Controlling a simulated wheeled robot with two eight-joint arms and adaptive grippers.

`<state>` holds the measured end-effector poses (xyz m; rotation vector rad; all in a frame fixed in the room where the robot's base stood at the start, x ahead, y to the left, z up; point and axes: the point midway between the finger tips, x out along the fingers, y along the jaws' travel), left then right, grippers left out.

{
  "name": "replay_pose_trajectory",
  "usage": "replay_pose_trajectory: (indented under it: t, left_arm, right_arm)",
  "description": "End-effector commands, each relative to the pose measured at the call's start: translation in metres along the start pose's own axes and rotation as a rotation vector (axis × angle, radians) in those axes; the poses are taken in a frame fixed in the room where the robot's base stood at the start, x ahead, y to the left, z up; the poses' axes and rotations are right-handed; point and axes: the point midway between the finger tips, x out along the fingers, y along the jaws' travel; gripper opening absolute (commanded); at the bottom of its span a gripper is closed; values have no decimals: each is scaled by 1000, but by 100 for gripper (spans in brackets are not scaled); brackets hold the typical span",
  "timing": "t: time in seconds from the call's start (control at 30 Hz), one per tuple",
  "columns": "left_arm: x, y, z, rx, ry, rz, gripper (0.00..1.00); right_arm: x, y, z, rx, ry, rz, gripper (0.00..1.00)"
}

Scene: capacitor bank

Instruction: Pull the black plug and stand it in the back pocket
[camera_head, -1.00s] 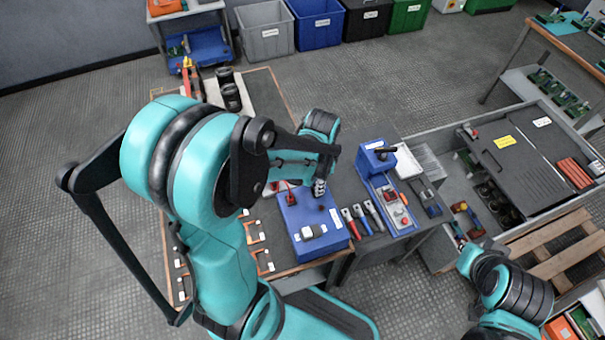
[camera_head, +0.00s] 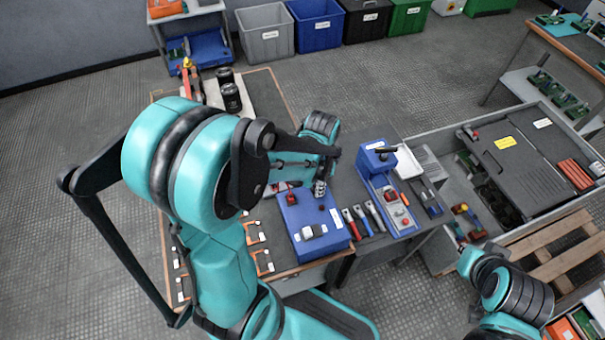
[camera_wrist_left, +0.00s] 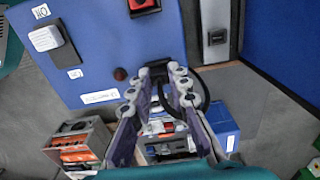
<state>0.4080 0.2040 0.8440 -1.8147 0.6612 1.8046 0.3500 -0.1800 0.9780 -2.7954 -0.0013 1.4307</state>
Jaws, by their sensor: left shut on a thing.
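My left gripper (camera_head: 320,188) is low over the blue box (camera_head: 302,250) on the bench, near its back right part. In the left wrist view the two fingers (camera_wrist_left: 170,84) are closed together on a dark thing, which I take to be the black plug (camera_wrist_left: 158,68). The fingers hide most of it, and I cannot tell whether it is still seated. A black cable loop (camera_wrist_left: 205,92) shows beside the fingers. I cannot make out which opening is the back pocket.
The box bears a white switch (camera_wrist_left: 45,38), a red switch (camera_wrist_left: 143,5) and a dark red knob (camera_wrist_left: 120,74). Several hand tools (camera_head: 362,220) lie right of it, then a blue tray (camera_head: 405,220). Black cylinders (camera_head: 231,97) stand at the back left.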

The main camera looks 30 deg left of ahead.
Motion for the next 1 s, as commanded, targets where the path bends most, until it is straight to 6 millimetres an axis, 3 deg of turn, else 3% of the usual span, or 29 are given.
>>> replay_pose_trajectory:
  t: [0.47, 0.5, 0.57, 1.0]
  left_arm:
    - [11, 6, 2, 1, -1, 12, 0]
    - [11, 6, 2, 1, -1, 12, 26]
    - [11, 6, 2, 2, -1, 11, 42]
    - [8, 3, 2, 0, -2, 5, 42]
  right_arm:
    - [7, 0, 5, 0, 0, 0, 0]
    - [7, 0, 5, 0, 0, 0, 0]
    - [7, 0, 5, 0, 0, 0, 0]
    - [5, 0, 4, 0, 0, 0, 0]
